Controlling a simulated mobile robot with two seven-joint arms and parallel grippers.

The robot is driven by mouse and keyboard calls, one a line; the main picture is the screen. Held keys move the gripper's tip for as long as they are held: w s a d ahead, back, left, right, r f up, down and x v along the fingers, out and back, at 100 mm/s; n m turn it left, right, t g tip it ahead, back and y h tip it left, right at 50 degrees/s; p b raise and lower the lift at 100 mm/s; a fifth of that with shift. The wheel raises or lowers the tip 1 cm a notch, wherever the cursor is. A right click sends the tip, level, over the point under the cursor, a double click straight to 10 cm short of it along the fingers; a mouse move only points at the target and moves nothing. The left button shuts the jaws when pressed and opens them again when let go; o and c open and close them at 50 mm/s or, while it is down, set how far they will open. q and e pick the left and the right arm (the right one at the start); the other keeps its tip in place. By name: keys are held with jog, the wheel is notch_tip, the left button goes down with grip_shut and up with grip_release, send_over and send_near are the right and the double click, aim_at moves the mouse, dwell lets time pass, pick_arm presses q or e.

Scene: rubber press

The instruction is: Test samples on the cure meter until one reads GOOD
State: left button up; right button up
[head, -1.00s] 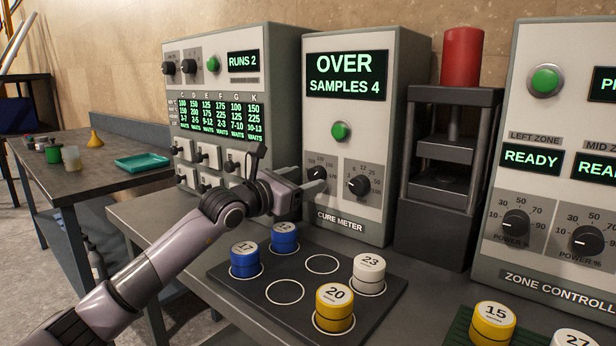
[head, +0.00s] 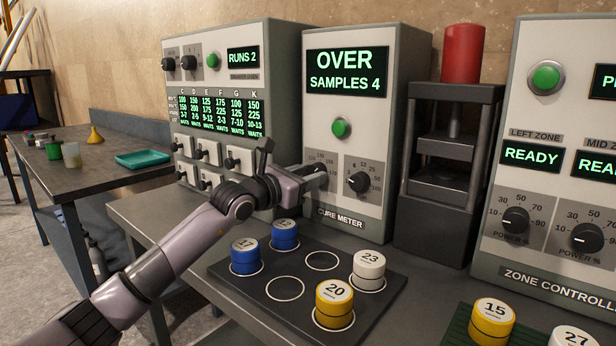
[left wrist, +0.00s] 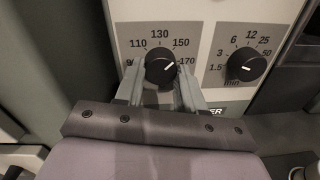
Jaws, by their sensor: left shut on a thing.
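The cure meter (head: 344,213) stands at the back middle; its screen (head: 346,72) reads OVER, SAMPLES 4, with a green button (head: 341,128) below. My left gripper (head: 314,178) is at its left knob, shut on that knob. In the left wrist view the fingers flank the left knob (left wrist: 161,69), whose pointer aims near 170. Samples stand on the dark rack (head: 325,284): blue 17 (head: 245,262), blue 12 (head: 285,238), white 23 (head: 369,272), yellow 20 (head: 334,308). My right gripper is out of view.
A control box with RUNS 2 (head: 243,58) stands left of the meter, a press with a red cylinder (head: 461,55) right of it. The zone controller (head: 550,276) is far right. Yellow 15 (head: 492,320) and 27 (head: 571,337) sit at the front right. A side table holds a teal tray (head: 143,160).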

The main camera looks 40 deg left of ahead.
pick_arm(q)
jog(key=shift+f+n, duration=0.1)
jog(key=shift+n, duration=0.2)
jog(key=n+p, duration=0.4)
jog(key=n, duration=0.4)
jog(key=shift+d, duration=0.1)
dwell(0.4)
jog(key=o, duration=1)
jog(key=shift+o, duration=0.2)
